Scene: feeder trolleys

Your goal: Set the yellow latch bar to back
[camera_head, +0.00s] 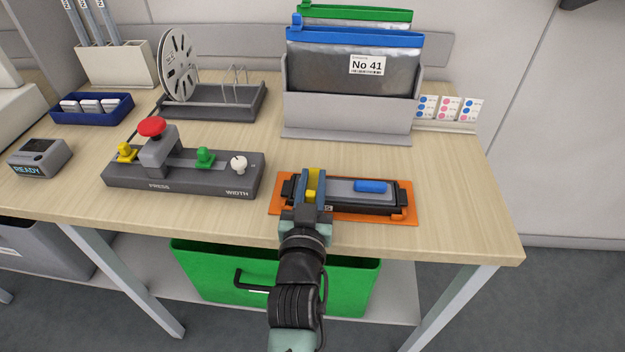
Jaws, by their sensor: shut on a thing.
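The yellow latch bar (312,186) stands on the left part of a dark grey device. That device (345,190) lies on an orange base plate (402,214) near the table's front edge. My gripper (312,183) reaches over the front edge and is shut on the yellow latch bar, with its fingers covering much of it. A blue piece (371,187) sits on the right part of the device's top. The bar's exact position along its travel is hard to tell behind the fingers.
A press panel (180,176) with a red button stands to the left. A grey holder (345,124) with pouches stands behind the device. A green bin (215,270) sits on the shelf below. The tabletop at right is clear.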

